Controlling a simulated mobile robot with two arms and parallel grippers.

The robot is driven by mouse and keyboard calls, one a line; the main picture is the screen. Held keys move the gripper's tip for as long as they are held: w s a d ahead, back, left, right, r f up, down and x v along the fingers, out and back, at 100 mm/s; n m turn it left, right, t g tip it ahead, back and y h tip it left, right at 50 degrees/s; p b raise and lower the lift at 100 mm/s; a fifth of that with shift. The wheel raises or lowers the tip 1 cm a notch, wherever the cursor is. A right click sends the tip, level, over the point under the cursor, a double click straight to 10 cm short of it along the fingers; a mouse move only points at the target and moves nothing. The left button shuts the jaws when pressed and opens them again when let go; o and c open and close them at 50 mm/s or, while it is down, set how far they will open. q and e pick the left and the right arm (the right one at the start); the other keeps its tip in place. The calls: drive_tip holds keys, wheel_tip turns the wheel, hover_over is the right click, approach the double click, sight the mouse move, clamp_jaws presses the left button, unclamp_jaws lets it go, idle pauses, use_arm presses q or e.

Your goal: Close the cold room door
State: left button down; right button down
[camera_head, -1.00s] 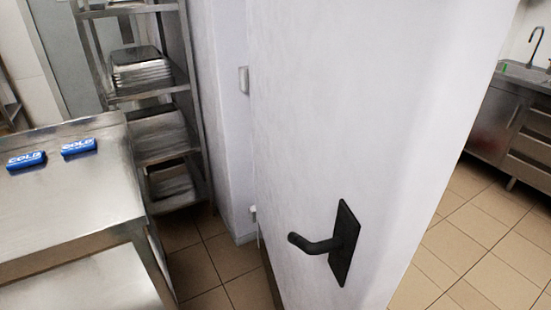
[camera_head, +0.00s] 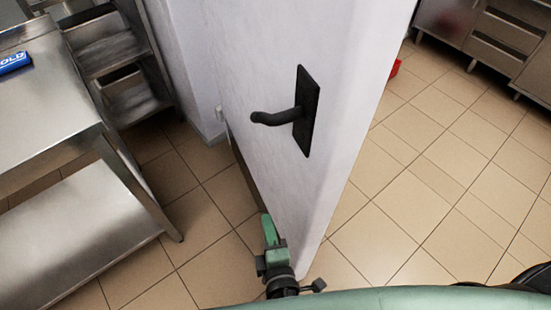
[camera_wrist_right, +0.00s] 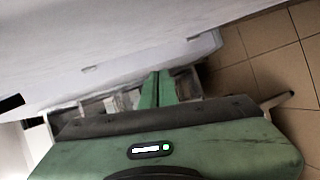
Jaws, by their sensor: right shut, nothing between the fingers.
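The white cold room door (camera_head: 255,65) stands open in the head view, its free edge toward me. Its black lever handle (camera_head: 285,114) sits on a dark plate on the left face. My right gripper (camera_head: 267,228) is low by the door's bottom free corner, on the handle side, well below the handle. In the right wrist view the green fingers (camera_wrist_right: 158,88) are together and empty, with the pale door (camera_wrist_right: 120,40) close above them. Whether they touch the door I cannot tell. My left gripper is not in view.
A steel table (camera_head: 55,95) with a lower shelf stands at the left, with a blue COLD pack (camera_head: 14,62) on it. A steel rack (camera_head: 125,70) is behind. Steel cabinets (camera_head: 490,30) and a red object (camera_head: 395,67) are at right. Tiled floor is clear right of the door.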

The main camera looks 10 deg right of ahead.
wheel_tip(320, 180, up, 12)
drive_tip(key=f+t, duration=0.1)
drive_tip(key=t, duration=0.2)
drive_tip(key=w+d+p, duration=0.3)
drive_tip(key=w+p, duration=0.1)
drive_tip(key=w, duration=0.7)
drive_tip(key=shift+d+r+p, duration=0.3)
drive_tip(key=shift+d, duration=0.05)
